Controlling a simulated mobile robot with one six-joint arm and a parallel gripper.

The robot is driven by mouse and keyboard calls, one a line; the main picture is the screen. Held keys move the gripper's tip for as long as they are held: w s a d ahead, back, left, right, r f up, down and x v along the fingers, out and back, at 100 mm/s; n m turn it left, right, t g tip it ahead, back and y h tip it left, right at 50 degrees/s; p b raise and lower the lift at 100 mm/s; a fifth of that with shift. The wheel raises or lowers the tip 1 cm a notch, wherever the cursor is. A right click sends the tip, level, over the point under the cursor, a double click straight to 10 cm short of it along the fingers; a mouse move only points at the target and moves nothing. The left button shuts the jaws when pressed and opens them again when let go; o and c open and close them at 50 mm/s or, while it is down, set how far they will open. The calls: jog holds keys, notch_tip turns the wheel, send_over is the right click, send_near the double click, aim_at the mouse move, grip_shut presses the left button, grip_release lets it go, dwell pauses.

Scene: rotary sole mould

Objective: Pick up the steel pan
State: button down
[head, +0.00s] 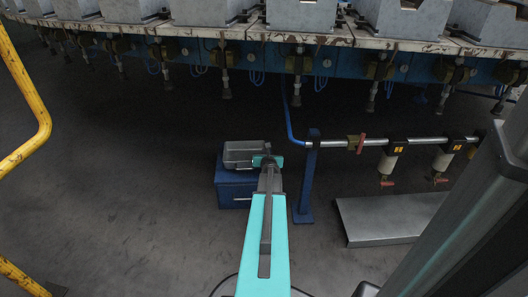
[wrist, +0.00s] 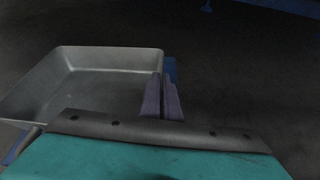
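The steel pan (head: 240,149) is a grey, open, rectangular tray on top of a blue box (head: 236,188). In the wrist view the pan (wrist: 85,70) fills the left side and looks empty. My gripper (wrist: 162,98) is at the pan's right wall, one finger on the inner side and one on the outer side. The fingers are close together with the thin wall between them. The lower part of the pan is hidden behind my gripper body. In the head view my gripper (head: 267,161) covers the pan's right end.
A blue post (head: 307,180) with a pipe and valves stands just right of the box. A flat metal plate (head: 385,218) lies on the floor further right. The rotary mould machine (head: 300,35) overhangs behind. A yellow rail (head: 30,90) is at left. Floor left of the box is clear.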

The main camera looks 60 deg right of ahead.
jog(key=s+a+r, duration=0.1)
jog(key=s+a, duration=0.8)
jog(key=s, duration=0.1)
jog(key=shift+s+a+r+b, duration=0.2)
jog(key=shift+s+a+b, duration=0.05)
jog(key=shift+s+b, duration=0.1)
dwell(0.6)
